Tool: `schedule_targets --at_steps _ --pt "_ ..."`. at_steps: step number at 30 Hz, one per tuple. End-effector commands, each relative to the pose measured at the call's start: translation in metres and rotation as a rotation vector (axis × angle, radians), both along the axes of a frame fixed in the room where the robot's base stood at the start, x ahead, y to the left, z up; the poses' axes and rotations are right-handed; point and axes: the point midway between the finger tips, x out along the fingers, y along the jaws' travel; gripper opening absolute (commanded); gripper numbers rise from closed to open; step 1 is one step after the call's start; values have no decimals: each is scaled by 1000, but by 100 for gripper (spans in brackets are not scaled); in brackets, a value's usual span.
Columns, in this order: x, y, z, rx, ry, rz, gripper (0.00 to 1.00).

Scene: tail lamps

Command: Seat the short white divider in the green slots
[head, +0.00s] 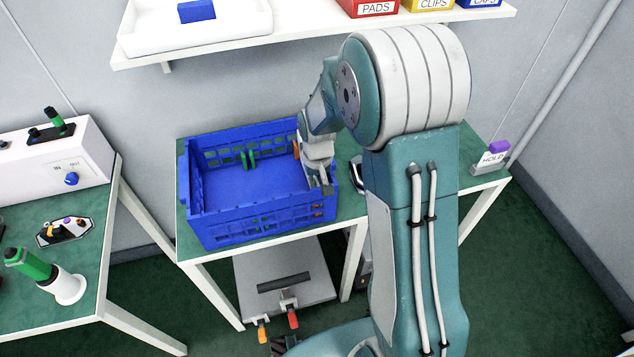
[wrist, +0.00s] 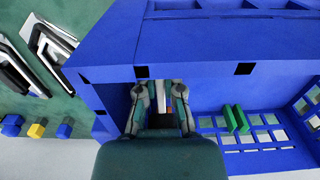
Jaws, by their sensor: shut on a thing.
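The blue crate (head: 215,222) stands on the green-topped table, with a pair of green slots (head: 248,160) on its back wall. The green slots also show in the wrist view (wrist: 236,118), to the right of my gripper. My gripper (head: 326,186) is at the crate's right end, low against that side. In the wrist view my gripper (wrist: 160,95) is shut on a narrow white strip (wrist: 160,92), which looks like the short white divider. Most of the divider is hidden by the fingers and wrist. It is apart from the green slots.
Orange slots (head: 318,211) show at the crate's right end. Dark-and-white lamp parts (wrist: 42,55) lie on the table beside the crate. A shelf (head: 290,45) with a white tray (head: 235,30) and bins is above. The crate's middle floor is clear.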

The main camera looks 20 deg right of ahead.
Motion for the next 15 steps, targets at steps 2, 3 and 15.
schedule_targets --at_steps 2,3,15 --pt "0 0 2 0 -1 0 0" --pt "0 0 3 0 -2 0 0" --pt "0 0 14 0 -1 0 0"
